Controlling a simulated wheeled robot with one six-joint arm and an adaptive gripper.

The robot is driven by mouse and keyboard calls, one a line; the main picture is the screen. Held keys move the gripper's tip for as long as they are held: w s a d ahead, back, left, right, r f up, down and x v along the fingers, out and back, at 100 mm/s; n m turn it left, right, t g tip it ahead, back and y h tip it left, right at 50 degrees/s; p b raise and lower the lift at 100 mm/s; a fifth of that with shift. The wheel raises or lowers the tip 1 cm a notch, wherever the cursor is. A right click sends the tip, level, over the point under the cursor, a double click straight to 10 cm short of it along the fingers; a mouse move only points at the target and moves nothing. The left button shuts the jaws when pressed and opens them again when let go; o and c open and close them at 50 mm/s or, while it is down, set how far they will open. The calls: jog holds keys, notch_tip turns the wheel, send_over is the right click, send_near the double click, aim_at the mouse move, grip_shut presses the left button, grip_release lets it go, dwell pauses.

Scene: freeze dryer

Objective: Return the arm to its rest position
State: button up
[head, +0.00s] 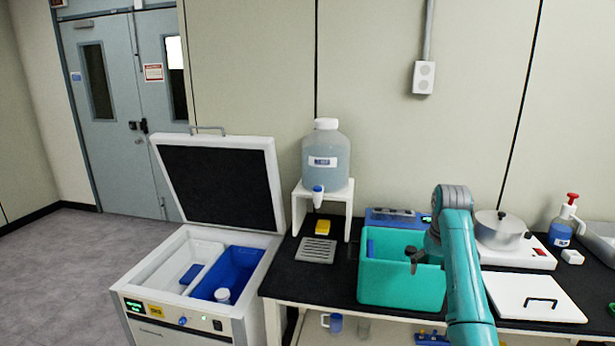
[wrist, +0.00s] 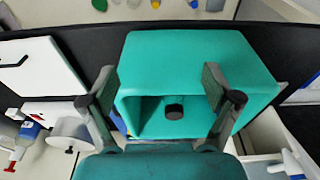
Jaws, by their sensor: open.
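My teal arm (head: 466,275) reaches up from the lower right of the head view and bends over the bench. My gripper (head: 414,260) is small and dark there, at the right part of the teal bin (head: 400,293). In the wrist view the two fingers of my gripper (wrist: 158,72) stand wide apart with nothing between them but the teal bin (wrist: 195,55) behind. A dark round piece (wrist: 174,112) shows in the bin's opening. I cannot tell how far the fingertips are from the bin.
The freeze dryer chest (head: 180,325) stands open at left, its lid (head: 222,185) raised. A water jug (head: 326,160) sits on a white stand (head: 348,198). A white lid with a black handle (head: 520,285), a round metal pot (head: 500,230) and a pump bottle (head: 562,228) are at right.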

jog(key=s+a+f+t, duration=0.1)
jog(key=s+a+f, duration=0.15)
jog(key=f, duration=0.55)
jog(key=s+a+f+t, duration=0.1)
jog(key=s+f, duration=0.2)
jog(key=f, duration=0.6)
jog(key=s+a+f+t, duration=0.1)
jog(key=s+f, duration=0.1)
jog(key=f, duration=0.6)
jog(key=s+a+f+n+t, duration=0.1)
jog(key=s+a+f+t, duration=0.15)
jog(key=s+f, duration=0.55)
jog(key=s+a+f+t, duration=0.1)
jog(key=s+a+f, duration=0.3)
jog(key=s, duration=0.7)
jog(key=s+a+r+t, duration=0.1)
jog(key=s+r, duration=0.1)
jog(key=s, duration=0.9)
jog(key=s+a+r+t, duration=0.1)
jog(key=s+r+t, duration=0.1)
jog(key=s, duration=0.9)
jog(key=s+a+r+n+t, duration=0.1)
jog(key=s+a+r+t, duration=0.1)
jog(key=s+r, duration=1.5)
notch_tip(320, 180, up, 4)
jog(key=shift+f+t, duration=0.15)
jog(key=shift+t, duration=0.6)
